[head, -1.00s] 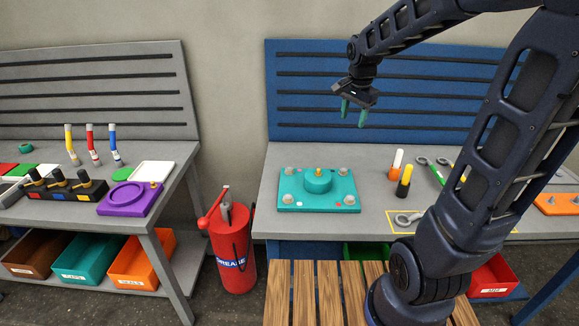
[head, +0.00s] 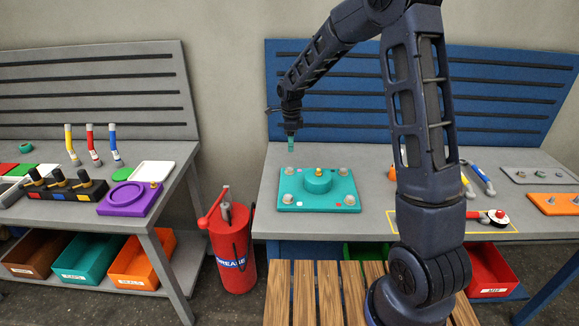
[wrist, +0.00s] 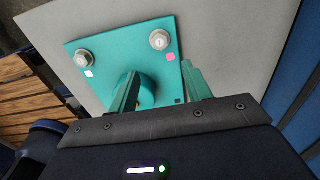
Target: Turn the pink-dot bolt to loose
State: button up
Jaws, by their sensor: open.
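The teal plate (head: 318,205) lies on the right bench, with a round teal hub (head: 318,180) and grey bolts near its corners. In the wrist view the pink-dot bolt (wrist: 160,40) has a pink square (wrist: 171,57) beside it and stands upright in the plate. Another bolt (wrist: 85,59) has a white square. My gripper (head: 291,143) is open and empty above the back-left part of the plate. In the wrist view its fingers (wrist: 162,72) point toward the plate, and the pink-dot bolt shows beyond the tips, apart from them. The hub is partly hidden by a finger.
My arm hides part of the right bench. A red grease can (head: 232,250) stands between the benches. Bare bench surrounds the plate's left side.

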aim_at(290, 168)
jog(key=f, duration=1.1)
jog(key=shift+a+f, duration=0.2)
jog(key=shift+a, duration=0.05)
jog(key=c, duration=1)
